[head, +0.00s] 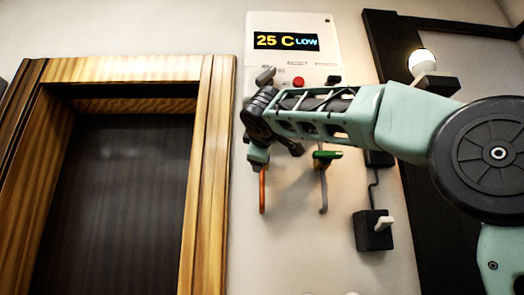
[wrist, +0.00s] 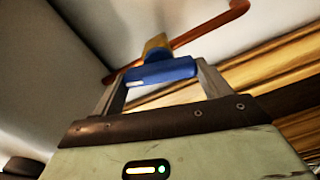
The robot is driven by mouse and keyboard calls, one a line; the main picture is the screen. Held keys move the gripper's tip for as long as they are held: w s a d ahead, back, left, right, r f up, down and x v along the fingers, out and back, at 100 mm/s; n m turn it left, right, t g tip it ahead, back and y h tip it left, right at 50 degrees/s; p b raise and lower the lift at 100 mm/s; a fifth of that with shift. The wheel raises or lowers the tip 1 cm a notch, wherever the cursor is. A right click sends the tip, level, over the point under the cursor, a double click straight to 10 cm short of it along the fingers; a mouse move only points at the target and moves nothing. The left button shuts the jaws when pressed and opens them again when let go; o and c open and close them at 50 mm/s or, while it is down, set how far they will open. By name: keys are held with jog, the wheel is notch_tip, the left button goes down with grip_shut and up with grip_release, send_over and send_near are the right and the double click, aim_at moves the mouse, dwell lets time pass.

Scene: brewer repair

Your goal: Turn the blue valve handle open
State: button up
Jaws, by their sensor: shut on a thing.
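The blue valve handle (wrist: 163,72) is a short bar in the wrist view. It sits between the two fingers of my gripper (wrist: 160,80), which is shut on it, one finger at each end. A brass valve body (wrist: 156,46) is just behind the handle, on a copper pipe (wrist: 205,30). In the head view my gripper (head: 258,156) is at the wall over the top of the orange-copper pipe (head: 262,192). My wrist and gripper hide the blue handle there.
A green valve handle (head: 327,155) on a grey pipe (head: 323,190) is close to the right of my gripper. Above is a wall unit (head: 290,65) reading "25 C LOW" with a red button (head: 299,82). A wooden door frame (head: 210,170) stands left. A black switch box (head: 373,231) is lower right.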

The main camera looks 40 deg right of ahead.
jog(key=shift+n+p, duration=0.3)
jog(key=shift+n, duration=1.3)
jog(key=shift+f, duration=0.1)
jog(key=o, duration=1)
jog(key=shift+a, duration=0.1)
jog(key=b+v, duration=0.4)
jog(key=v, duration=1.3)
jog(key=shift+s+a+b, duration=0.1)
jog(key=shift+s+b, duration=0.1)
jog(key=shift+b, duration=0.2)
